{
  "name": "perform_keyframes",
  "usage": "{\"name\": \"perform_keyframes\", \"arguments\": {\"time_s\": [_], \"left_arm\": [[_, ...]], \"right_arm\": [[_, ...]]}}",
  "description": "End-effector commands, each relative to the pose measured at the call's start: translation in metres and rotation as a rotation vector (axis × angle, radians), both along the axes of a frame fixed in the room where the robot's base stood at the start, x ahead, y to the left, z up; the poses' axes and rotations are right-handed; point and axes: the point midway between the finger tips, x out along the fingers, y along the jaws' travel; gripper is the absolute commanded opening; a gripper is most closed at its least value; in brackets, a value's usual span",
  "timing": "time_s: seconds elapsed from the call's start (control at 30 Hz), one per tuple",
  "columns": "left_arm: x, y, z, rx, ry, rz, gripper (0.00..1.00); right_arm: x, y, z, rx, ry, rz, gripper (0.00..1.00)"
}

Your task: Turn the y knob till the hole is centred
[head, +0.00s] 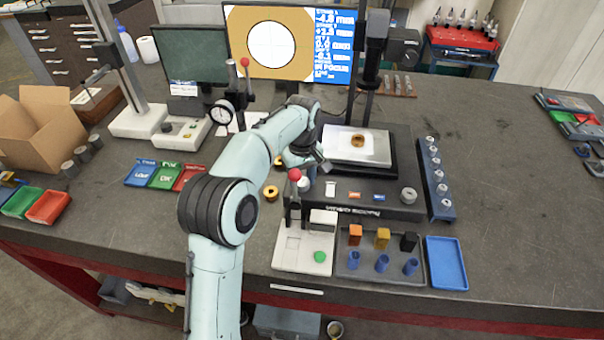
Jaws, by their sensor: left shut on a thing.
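My left gripper (320,165) reaches to the left front side of the measuring stage (376,160). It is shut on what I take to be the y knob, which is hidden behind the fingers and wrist. A brass part (357,141) lies on the bright stage plate. The monitor (236,22) behind shows a tan field with a round white hole (262,34) and thin cross lines. The hole looks near the middle of the field; a small offset cannot be told. The blue readout (333,46) is too small to read surely. My right gripper is not in view.
A red-topped lever fixture (295,176) stands close in front of my wrist. A dial gauge stand (222,114) is left of my forearm. A tray of coloured blocks (353,262) and a blue tray (446,263) are in front. The table's right side is mostly clear.

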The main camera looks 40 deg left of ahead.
Motion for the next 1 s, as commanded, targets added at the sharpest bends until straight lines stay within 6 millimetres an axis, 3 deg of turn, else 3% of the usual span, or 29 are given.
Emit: {"name": "perform_keyframes", "arguments": {"time_s": [0.27, 0.3, 0.37, 0.4, 0.77, 1.0], "left_arm": [[0.000, 0.000, 0.000, 0.001, -0.004, -0.010, 0.11], [0.000, 0.000, 0.000, 0.001, -0.004, -0.010, 0.45], [0.000, 0.000, 0.000, 0.001, -0.004, -0.010, 0.65], [0.000, 0.000, 0.000, 0.001, -0.004, -0.010, 0.67], [0.001, 0.000, 0.007, 0.001, -0.006, -0.009, 0.67], [0.003, 0.000, 0.053, 0.002, -0.011, -0.009, 0.67]], "right_arm": [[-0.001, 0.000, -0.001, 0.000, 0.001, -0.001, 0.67], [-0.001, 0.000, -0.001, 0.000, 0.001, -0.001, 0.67], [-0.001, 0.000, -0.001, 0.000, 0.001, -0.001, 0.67], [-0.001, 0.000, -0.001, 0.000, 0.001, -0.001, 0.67], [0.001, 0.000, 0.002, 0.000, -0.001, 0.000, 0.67], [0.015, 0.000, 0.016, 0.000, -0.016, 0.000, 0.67]]}}
